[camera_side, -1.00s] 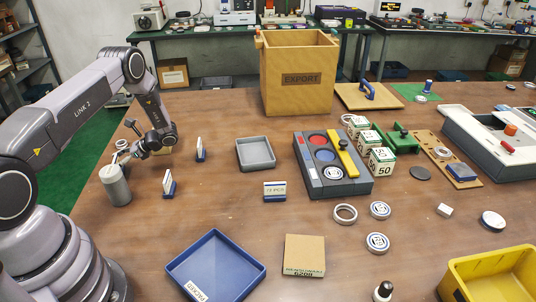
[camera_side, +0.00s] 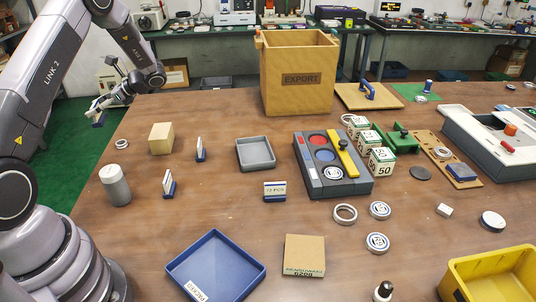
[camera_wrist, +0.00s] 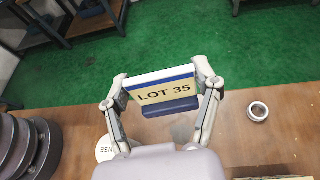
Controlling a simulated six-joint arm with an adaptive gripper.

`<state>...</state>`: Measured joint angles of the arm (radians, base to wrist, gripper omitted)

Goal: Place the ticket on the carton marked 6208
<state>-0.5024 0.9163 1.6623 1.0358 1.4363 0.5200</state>
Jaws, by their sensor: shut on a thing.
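My gripper (camera_side: 100,106) is raised at the far left edge of the table. It is shut on a ticket reading LOT 35, a cream card with a blue top strip and blue foot; the ticket (camera_wrist: 165,93) is clear between the fingers in the wrist view, with my gripper (camera_wrist: 163,88) gripping its two ends. In the side view only a small blue part of it shows.
Other small stands (camera_side: 274,190) and (camera_side: 168,183) and a tan block (camera_side: 161,138) stand on the table. A blue tray (camera_side: 215,268) lies left of the carton. A grey tray (camera_side: 255,153), a tall EXPORT box (camera_side: 298,75) and a grey cylinder (camera_side: 117,186) stand farther back.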

